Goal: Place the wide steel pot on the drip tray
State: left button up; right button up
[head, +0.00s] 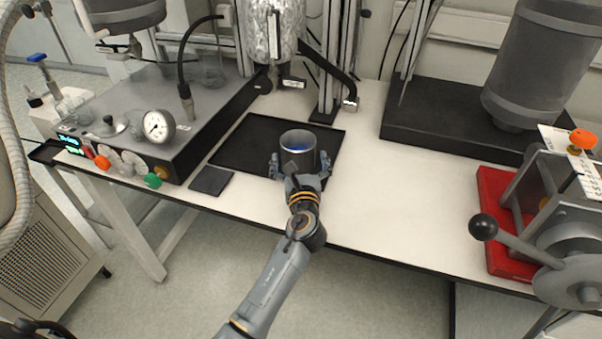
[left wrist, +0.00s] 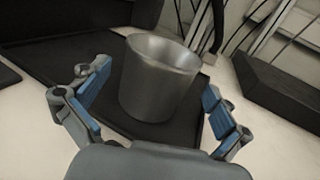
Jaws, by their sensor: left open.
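The wide steel pot (head: 298,145) stands upright on the black drip tray (head: 240,142), toward the tray's right front part. In the left wrist view the pot (left wrist: 157,80) stands on the dark tray (left wrist: 185,130). My left gripper (head: 299,168) comes from the front edge of the table to the pot. Its jaws are open, with one finger on each side of the pot and a visible gap to it in the left wrist view (left wrist: 150,105). The pot's lower front is partly hidden by the gripper in the head view. My right gripper is not in view.
A small dark pad (head: 211,180) lies in front. A metal vessel (head: 272,30) hangs above the tray's back. A red-based press (head: 500,225) stands at right. White tabletop (head: 400,190) is clear between.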

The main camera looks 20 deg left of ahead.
pick_arm(q)
jog(key=v, duration=0.8)
jog(key=shift+s+d, duration=0.1)
jog(key=shift+s, duration=0.05)
